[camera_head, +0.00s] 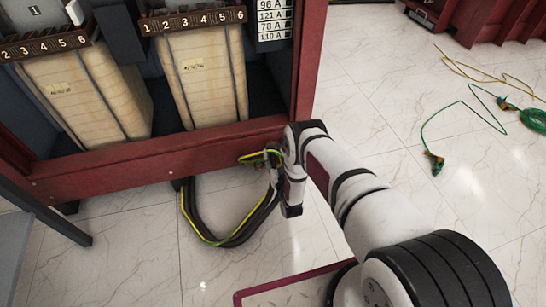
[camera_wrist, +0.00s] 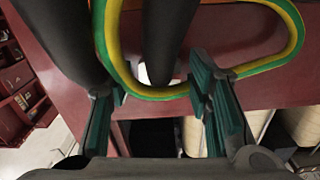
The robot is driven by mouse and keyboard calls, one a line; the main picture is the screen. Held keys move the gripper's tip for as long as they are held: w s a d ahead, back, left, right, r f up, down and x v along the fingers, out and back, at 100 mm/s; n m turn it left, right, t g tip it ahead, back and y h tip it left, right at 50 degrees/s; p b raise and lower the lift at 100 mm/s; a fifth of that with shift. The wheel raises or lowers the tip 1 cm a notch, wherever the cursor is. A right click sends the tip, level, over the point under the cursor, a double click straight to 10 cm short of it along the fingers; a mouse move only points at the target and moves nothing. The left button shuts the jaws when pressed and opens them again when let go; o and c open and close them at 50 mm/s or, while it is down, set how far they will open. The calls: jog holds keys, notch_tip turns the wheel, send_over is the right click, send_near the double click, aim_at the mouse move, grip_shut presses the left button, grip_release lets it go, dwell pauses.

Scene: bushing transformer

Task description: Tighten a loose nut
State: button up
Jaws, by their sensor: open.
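My gripper (camera_wrist: 158,84) is open in the wrist view, with a teal-padded finger on each side. A green-and-yellow cable (camera_wrist: 180,90) loops across the space by the fingertips. Thick black cables (camera_wrist: 172,38) hang close by. I cannot tell whether the fingers touch the cables. In the head view my gripper (camera_head: 270,160) is mostly hidden behind my wrist, beside the lower red beam (camera_head: 150,160) of the transformer, where the green-and-yellow cable (camera_head: 250,156) ends. I cannot make out the loose nut in either view; it may be hidden by my wrist or the cables.
Two pale wrapped coils (camera_head: 205,80) stand inside the red frame. Black cables (camera_head: 238,238) hang in a loop below the beam. Loose green cable (camera_head: 470,107) lies on the tiled floor at right. A grey table (camera_head: 15,245) is at lower left.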

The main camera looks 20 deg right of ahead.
jog(key=shift+w, duration=0.8)
jog(key=shift+c, duration=0.6)
jog(key=c, duration=0.8)
jog(key=shift+o, duration=0.2)
